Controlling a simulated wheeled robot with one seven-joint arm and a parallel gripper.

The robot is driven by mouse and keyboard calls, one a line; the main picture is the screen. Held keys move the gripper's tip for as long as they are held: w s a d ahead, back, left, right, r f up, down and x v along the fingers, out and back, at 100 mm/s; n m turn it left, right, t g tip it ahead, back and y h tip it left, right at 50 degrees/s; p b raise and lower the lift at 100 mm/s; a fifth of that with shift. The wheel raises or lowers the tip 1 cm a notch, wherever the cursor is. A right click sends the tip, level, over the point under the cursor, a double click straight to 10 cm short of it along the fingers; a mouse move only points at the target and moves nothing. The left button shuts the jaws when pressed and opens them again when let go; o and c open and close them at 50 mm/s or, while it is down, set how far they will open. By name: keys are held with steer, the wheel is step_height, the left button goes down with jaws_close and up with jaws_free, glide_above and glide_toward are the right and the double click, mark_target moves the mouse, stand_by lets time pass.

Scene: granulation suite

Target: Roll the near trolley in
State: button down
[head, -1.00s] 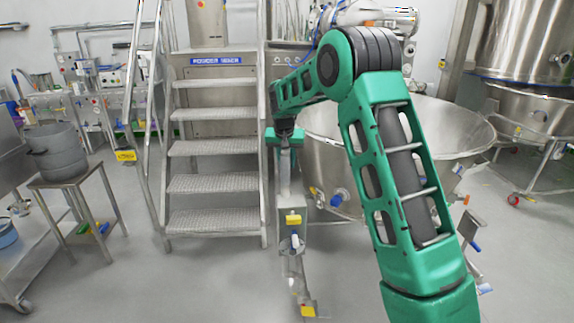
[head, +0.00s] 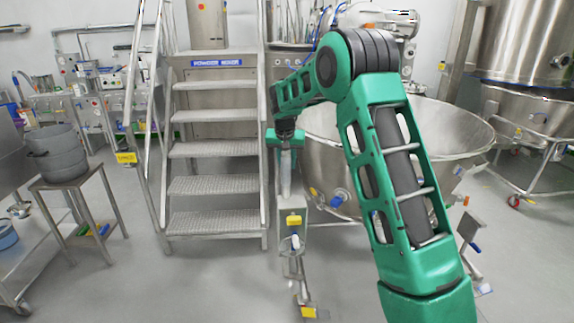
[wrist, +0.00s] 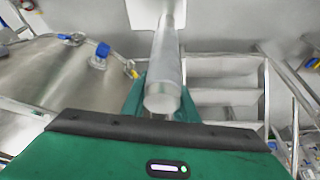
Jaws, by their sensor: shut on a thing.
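The near trolley carries a wide steel bowl (head: 440,125) on a steel frame with yellow and blue castor parts. It stands right of the steps in the head view, partly hidden behind my arm. The bowl also shows at the left of the wrist view (wrist: 75,75). My gripper (head: 285,140) is at the bowl's left side, shut on an upright steel post (head: 285,172) that appears to be part of the trolley frame. In the wrist view the round post (wrist: 167,62) stands between the green fingers of my gripper (wrist: 162,105). The exact contact is hidden.
Metal steps (head: 212,150) with a handrail stand just left of the post. A stool (head: 72,188) with grey pots (head: 56,152) and a steel table (head: 30,260) are at the left. Another large steel vessel (head: 525,100) stands at the right.

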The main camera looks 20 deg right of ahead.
steer(key=shift+w+a, duration=0.15)
steer(key=shift+a, duration=0.65)
steer(key=c, duration=1.4)
jaws_free()
steer(key=shift+f, duration=0.15)
steer(key=shift+o, duration=0.2)
steer(key=shift+d, duration=0.2)
steer(key=v, duration=1)
steer(key=shift+a+r, duration=0.1)
steer(key=shift+r, duration=0.3)
